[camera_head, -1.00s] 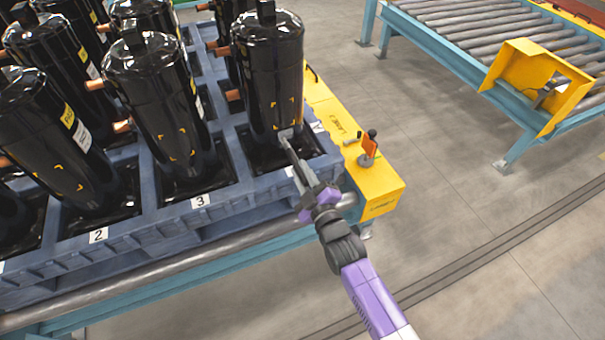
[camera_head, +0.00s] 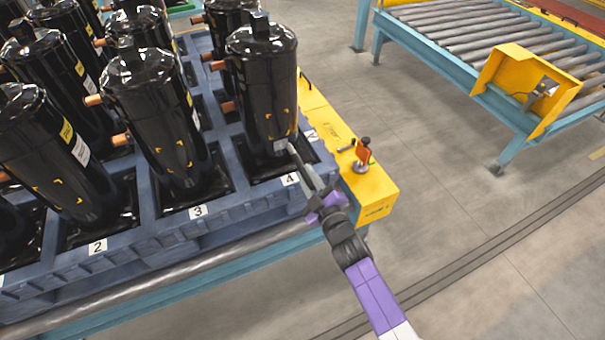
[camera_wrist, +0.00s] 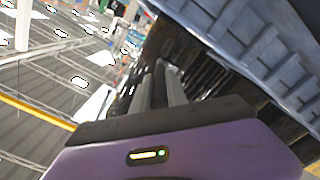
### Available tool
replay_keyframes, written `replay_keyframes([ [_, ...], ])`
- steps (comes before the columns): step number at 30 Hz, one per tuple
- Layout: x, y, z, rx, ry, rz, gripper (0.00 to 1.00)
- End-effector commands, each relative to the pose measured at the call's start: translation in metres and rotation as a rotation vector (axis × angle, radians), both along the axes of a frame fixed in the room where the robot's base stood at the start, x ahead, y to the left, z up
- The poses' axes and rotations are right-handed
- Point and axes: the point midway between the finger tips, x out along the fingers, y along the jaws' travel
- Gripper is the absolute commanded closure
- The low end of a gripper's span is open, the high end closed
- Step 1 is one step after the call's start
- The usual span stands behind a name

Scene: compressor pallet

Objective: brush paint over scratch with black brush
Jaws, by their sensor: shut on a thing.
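A black compressor (camera_head: 262,90) stands upright in the pallet slot labelled 4. Yellow corner marks and a pale patch show low on its front. My gripper (camera_head: 297,158) reaches up from the lower right, with its tip at or very near the pale patch. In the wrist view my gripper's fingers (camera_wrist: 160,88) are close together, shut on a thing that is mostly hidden. I cannot make out the brush's shape or whether its tip touches the compressor. The scratch is not clear in either view.
The blue pallet (camera_head: 150,243) holds several more black compressors (camera_head: 150,110). A yellow ledge (camera_head: 375,195) at its right carries a small stand with an orange part (camera_head: 363,152). A roller conveyor (camera_head: 480,50) stands at the back right. The floor between is clear.

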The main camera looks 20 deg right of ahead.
Motion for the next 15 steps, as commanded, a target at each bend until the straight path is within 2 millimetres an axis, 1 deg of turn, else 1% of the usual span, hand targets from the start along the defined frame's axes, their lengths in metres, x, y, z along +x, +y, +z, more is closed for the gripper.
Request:
replay_keyframes([
  [1, 0.0002, -0.0029, 0.0041, 0.002, 0.001, -0.001, 1.0],
  [7, -0.0006, -0.0073, 0.0017, 0.002, 0.001, 0.002, 1.0],
  [11, 0.0006, -0.0079, -0.0008, 0.003, 0.0, 0.003, 1.0],
  [15, 0.0008, -0.0043, -0.0029, 0.001, -0.001, 0.002, 1.0],
])
